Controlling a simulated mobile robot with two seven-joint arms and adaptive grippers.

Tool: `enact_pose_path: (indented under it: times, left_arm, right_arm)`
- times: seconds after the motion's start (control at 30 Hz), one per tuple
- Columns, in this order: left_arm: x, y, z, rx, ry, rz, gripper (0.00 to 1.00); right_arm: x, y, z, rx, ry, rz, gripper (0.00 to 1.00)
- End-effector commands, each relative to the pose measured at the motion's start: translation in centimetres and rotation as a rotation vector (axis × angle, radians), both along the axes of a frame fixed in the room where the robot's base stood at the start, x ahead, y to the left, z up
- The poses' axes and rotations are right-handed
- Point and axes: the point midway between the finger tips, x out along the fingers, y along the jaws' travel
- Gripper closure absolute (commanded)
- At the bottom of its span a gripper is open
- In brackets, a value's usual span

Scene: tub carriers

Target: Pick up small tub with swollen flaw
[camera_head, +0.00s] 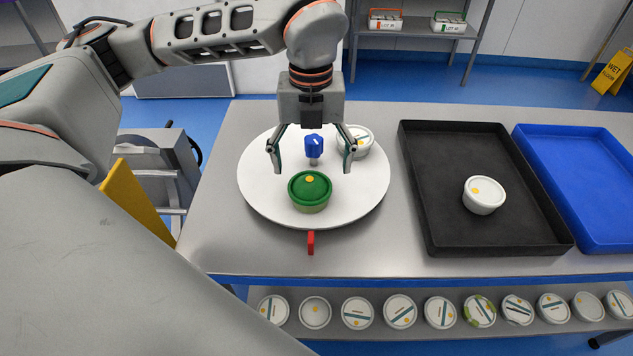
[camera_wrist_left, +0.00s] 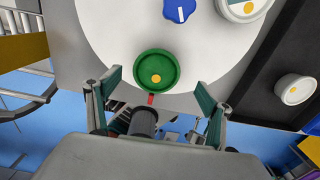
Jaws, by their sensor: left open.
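A small green tub (camera_head: 310,192) with a yellow dot stands on the front part of a round white turntable (camera_head: 260,195); its lid looks domed. It also shows in the left wrist view (camera_wrist_left: 156,70), just beyond my fingertips. My left gripper (camera_head: 312,168) points down over the turntable, open and empty, its fingers spread left and right behind the green tub in the picture. A white tub (camera_head: 360,139) stands at the turntable's back right, partly hidden by my right-hand finger. Another white tub (camera_head: 484,195) sits in the black tray (camera_head: 450,236). My right gripper is out of view.
A blue knob (camera_head: 314,146) stands at the turntable's middle, between my fingers in the picture. A red marker (camera_head: 310,243) is at its front. A blue tray (camera_head: 575,165) lies at the right. Several tubs line the lower shelf (camera_head: 380,327). The table's left front is clear.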

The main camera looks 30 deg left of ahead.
Motion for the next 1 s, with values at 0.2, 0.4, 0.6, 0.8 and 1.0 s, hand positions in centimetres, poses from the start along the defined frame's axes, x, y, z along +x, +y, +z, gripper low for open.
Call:
enact_pose_path:
  times: [0.2,0.4,0.6,0.8,1.0]
  left_arm:
    - [-0.1,0.2,-2.3,0.001,0.003,0.0,0.19]
    - [-0.2,0.5,-5.2,0.0,0.004,0.0,0.19]
    - [-0.1,0.5,-6.3,0.0,0.0,-0.001,0.19]
    - [-0.1,0.5,-6.3,0.0,0.0,-0.001,0.24]
    - [-0.1,0.5,-6.3,0.0,0.0,-0.001,0.66]
  right_arm:
    - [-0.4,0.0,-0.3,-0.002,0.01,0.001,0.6]
    - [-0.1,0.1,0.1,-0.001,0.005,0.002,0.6]
    - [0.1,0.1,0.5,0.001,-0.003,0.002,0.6]
    - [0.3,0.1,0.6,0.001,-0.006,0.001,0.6]
    - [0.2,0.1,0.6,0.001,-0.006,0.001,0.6]
